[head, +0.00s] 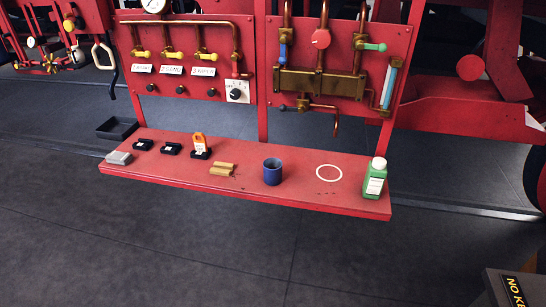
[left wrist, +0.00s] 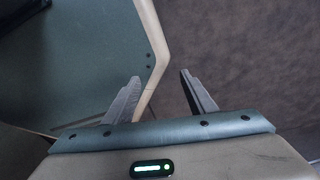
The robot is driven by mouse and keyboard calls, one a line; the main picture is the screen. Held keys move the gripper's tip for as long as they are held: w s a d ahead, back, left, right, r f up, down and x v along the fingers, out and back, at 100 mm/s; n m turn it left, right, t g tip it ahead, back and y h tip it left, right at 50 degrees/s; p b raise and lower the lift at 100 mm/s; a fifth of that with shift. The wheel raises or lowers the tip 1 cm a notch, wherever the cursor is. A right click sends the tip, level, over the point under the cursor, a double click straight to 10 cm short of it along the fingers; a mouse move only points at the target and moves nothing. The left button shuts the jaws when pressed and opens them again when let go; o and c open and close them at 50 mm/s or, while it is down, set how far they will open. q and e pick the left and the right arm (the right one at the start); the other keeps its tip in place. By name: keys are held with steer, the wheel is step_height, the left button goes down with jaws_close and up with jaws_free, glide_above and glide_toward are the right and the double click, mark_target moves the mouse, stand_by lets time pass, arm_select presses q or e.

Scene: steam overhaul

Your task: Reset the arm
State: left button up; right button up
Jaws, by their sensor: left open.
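My left gripper (left wrist: 160,95) shows in the left wrist view with its two fingers apart and nothing between them. Below it are a pale-edged grey-green panel, which looks like part of my own body, and dark floor. Neither of my arms nor grippers shows in the head view. My right gripper is in no view.
A red bench (head: 250,187) stands ahead, holding a blue cup (head: 272,172), a green bottle (head: 375,180), a white ring (head: 329,172), brass pieces (head: 222,169) and an orange tag (head: 200,143). Red valve panels (head: 190,90) rise behind. The floor (head: 180,250) in front is clear.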

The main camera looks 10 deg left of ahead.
arm_select(q)
steer(key=s, duration=0.1)
steer(key=s+f, duration=0.1)
steer(key=s, duration=0.1)
steer(key=s+a+f, duration=0.1)
steer(key=shift+s+f, duration=0.15)
steer(key=shift+f, duration=0.05)
stand_by(1.1)
